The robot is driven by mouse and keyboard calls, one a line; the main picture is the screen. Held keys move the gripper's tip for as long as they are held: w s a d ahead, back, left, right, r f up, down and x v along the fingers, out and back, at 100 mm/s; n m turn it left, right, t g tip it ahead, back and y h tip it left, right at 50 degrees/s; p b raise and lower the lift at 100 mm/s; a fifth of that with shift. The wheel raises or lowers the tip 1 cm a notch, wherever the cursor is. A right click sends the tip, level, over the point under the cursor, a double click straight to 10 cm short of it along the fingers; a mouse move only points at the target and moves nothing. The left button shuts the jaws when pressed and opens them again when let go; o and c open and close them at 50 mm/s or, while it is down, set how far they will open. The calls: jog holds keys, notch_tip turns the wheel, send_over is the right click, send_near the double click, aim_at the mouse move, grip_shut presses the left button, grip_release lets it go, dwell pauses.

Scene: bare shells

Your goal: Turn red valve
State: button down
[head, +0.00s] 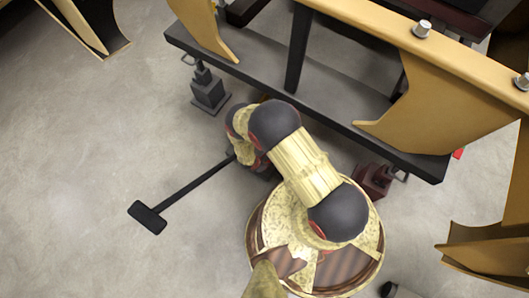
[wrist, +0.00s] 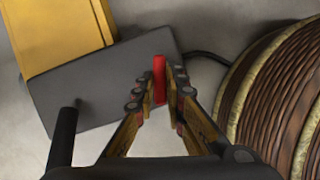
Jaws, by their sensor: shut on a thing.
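The red valve part (wrist: 159,80) shows in the wrist view as a narrow upright red bar in front of a grey block. My gripper (wrist: 158,88) has a finger on each side of it and is shut on it near the fingertips. How the red part joins what lies behind it is hidden. In the head view my arm covers the gripper and the held part.
A dark frame (head: 300,92) with yellow curved plates (head: 440,100) crosses the head view. A grey jack (head: 208,90) and a dark red jack (head: 374,180) stand by it. A black bar with a block end (head: 148,217) lies left. Grey floor (head: 80,160) is open at left.

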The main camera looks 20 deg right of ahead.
jog(key=shift+s+n+t+y+p, duration=0.1)
jog(key=shift+n+t+y+p, duration=0.35)
jog(key=shift+n, duration=1.15)
jog(key=shift+t, duration=0.25)
jog(key=c, duration=1.8)
grip_release()
jog(key=shift+c, duration=0.2)
jog(key=v, duration=1.2)
